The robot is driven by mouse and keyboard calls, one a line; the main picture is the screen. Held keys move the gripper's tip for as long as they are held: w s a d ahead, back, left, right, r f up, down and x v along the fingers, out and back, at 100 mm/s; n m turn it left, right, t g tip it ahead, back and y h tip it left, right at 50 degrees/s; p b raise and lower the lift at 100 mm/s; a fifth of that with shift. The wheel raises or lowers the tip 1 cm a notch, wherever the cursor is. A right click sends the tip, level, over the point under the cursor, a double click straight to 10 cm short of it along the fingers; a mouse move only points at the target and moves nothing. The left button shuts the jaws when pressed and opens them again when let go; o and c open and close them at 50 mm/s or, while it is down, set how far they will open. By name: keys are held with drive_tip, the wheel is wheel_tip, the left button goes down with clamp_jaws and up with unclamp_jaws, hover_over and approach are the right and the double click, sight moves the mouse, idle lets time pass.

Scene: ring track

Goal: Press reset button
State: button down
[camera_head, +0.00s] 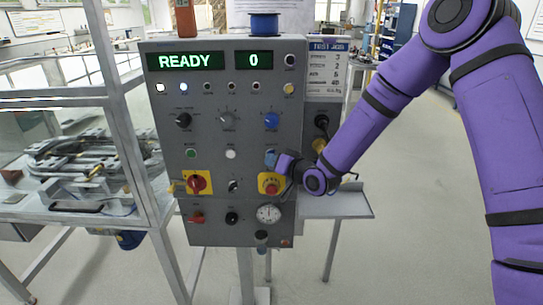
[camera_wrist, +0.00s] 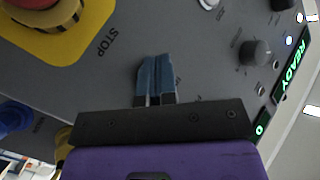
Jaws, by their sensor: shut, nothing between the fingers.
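The grey control panel (camera_head: 215,75) faces me with rows of buttons and knobs. No button can be read as reset by its label in either view. My gripper (camera_head: 271,158) is at the panel's right side, in the row of the green button (camera_head: 191,153) and the white button (camera_head: 231,153). In the wrist view, my gripper (camera_wrist: 155,80) has its blue fingers shut and pointed at the panel. They cover whatever lies behind their tips. I cannot tell whether the tips touch the panel.
A yellow-backed red stop button (camera_head: 269,184) is just below my gripper; it also shows in the wrist view (camera_wrist: 45,20). A blue knob (camera_head: 271,120) is above. A green display (camera_head: 186,61) reads READY. A metal frame (camera_head: 125,130) stands left.

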drive_tip(key=shift+s, duration=0.8)
drive_tip(key=shift+s, duration=0.15)
drive_tip(key=shift+s+a, duration=0.1)
drive_tip(key=shift+s, duration=2.3)
drive_tip(key=s+d+r+g+h, duration=0.1)
drive_tip(key=s+d+r+h, duration=0.2)
drive_tip(key=d+r, duration=0.25)
drive_tip(key=s+d+r+n+g+h, duration=0.1)
drive_tip(key=s+d+r+h, duration=0.15)
drive_tip(key=d+r, duration=0.35)
drive_tip(key=s+d+r+g+h, duration=0.1)
drive_tip(key=s+d+r+h, duration=0.3)
drive_tip(key=d, duration=0.4)
drive_tip(key=s+d+r+g, duration=0.1)
drive_tip(key=s+d+r, duration=0.1)
drive_tip(key=s, duration=0.5)
drive_tip(key=s+d+r+m+g+h, duration=0.1)
drive_tip(key=s+d+r, duration=0.2)
drive_tip(key=s, duration=0.5)
drive_tip(key=s+d+r+m+g, duration=0.1)
drive_tip(key=s+d+r, duration=0.1)
drive_tip(key=s+d, duration=0.2)
drive_tip(key=s, duration=0.3)
drive_tip(key=shift+s+d+r+g+h, duration=0.2)
drive_tip(key=shift+s+r+g+h, duration=0.1)
drive_tip(key=shift+s+g+h, duration=0.1)
